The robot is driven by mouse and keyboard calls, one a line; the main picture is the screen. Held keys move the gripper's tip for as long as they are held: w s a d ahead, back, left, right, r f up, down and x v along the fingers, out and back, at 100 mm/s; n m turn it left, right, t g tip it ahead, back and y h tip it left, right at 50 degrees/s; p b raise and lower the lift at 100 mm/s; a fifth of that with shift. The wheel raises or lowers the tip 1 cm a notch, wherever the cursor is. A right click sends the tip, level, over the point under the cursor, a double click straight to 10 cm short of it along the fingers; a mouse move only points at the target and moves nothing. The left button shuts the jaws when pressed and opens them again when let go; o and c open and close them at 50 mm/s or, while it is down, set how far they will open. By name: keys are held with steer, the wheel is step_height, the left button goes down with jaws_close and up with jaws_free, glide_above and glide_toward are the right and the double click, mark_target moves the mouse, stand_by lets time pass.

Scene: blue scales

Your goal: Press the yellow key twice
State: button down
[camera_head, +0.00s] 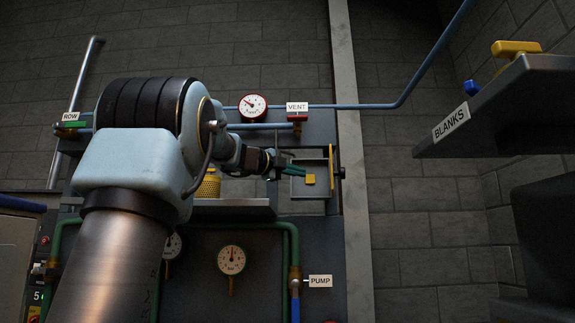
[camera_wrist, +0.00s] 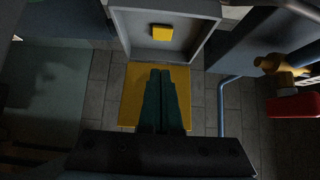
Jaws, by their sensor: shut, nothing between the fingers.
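The yellow key (camera_head: 310,179) is a small square block on the inside of a grey open-fronted box (camera_head: 310,205) on the wall panel. In the wrist view the key (camera_wrist: 161,32) sits near the top middle, within the box's grey frame (camera_wrist: 125,32). My gripper (camera_head: 304,172) is shut, its green fingers together and empty. In the wrist view the fingertips (camera_wrist: 160,71) point toward the key, with a visible gap between them. A yellow flap (camera_wrist: 130,88) shows behind the fingers; the yellow flap (camera_head: 332,165) stands at the box's right side in the head view.
A red-rimmed gauge (camera_head: 252,105) and the VENT valve (camera_head: 297,117) are above the box. Blue pipes run nearby. Below are the PUMP valve (camera_head: 294,283) and a white gauge (camera_head: 231,260). The BLANKS shelf (camera_head: 500,105) juts out at right.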

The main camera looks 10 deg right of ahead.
mark_target(314, 179)
steer(key=w+d+p, duration=0.1)
steer(key=w, duration=0.1)
steer(key=w+d+p, duration=0.2)
steer(key=w, duration=0.1)
steer(key=shift+w+d, duration=0.25)
steer(key=shift+w, duration=0.15)
